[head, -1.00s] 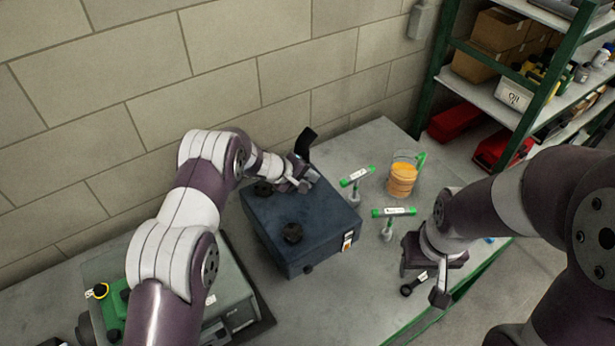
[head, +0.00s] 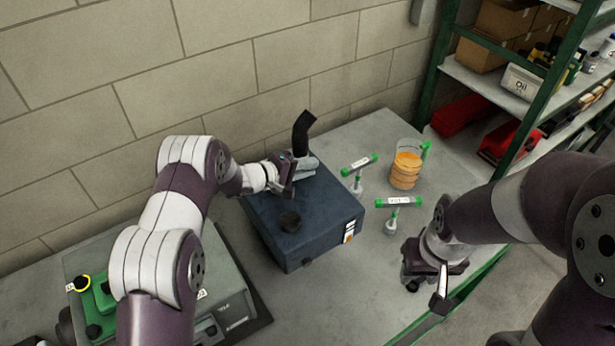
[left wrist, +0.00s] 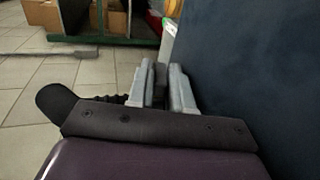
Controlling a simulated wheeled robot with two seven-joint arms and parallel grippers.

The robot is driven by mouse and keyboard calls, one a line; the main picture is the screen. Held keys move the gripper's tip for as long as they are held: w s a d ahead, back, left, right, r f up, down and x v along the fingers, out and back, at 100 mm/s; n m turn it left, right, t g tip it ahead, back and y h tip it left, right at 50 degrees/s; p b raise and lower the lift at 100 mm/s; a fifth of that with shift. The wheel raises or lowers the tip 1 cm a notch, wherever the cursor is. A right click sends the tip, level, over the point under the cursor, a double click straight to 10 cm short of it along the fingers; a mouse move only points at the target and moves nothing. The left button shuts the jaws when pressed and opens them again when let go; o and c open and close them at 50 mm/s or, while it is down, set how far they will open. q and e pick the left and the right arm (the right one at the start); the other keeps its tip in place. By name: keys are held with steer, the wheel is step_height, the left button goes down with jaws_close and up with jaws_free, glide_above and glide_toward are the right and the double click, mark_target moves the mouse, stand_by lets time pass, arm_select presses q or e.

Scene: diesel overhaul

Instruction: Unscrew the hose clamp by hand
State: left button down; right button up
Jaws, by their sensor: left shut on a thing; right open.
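My left gripper (head: 303,164) is at the back edge of the dark blue box (head: 325,222), at the foot of a black hose (head: 303,130) that stands up and bends at its top. Its fingers are shut on the hose clamp, which they hide. In the left wrist view the closed fingers (left wrist: 160,88) lie beside the box's blue face (left wrist: 255,70), and the black hose (left wrist: 60,103) shows partly behind the gripper body. My right gripper (head: 427,283) is open and empty near the table's right front edge.
A grey-green machine (head: 228,318) is front left. Shelves (head: 500,85) rise at back right.

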arm_select(q)
steer(key=shift+w+r, duration=0.1)
steer(key=c, duration=1.4)
jaws_free()
steer(key=shift+w+a, duration=0.1)
steer(key=shift+a, duration=0.05)
steer(key=shift+a, duration=0.1)
steer(key=b+v, duration=0.1)
steer(key=v, duration=0.2)
steer(key=b+v, duration=0.1)
steer(key=v, duration=0.3)
steer(key=b+v, duration=0.1)
steer(key=v, duration=0.3)
steer(key=shift+a+f+b, duration=0.2)
steer(key=shift+f+b, duration=0.05)
steer(key=shift+b, duration=0.05)
steer(key=shift+s+a+r, duration=0.25)
steer(key=shift+s+a, duration=0.1)
steer(key=shift+s, duration=0.2)
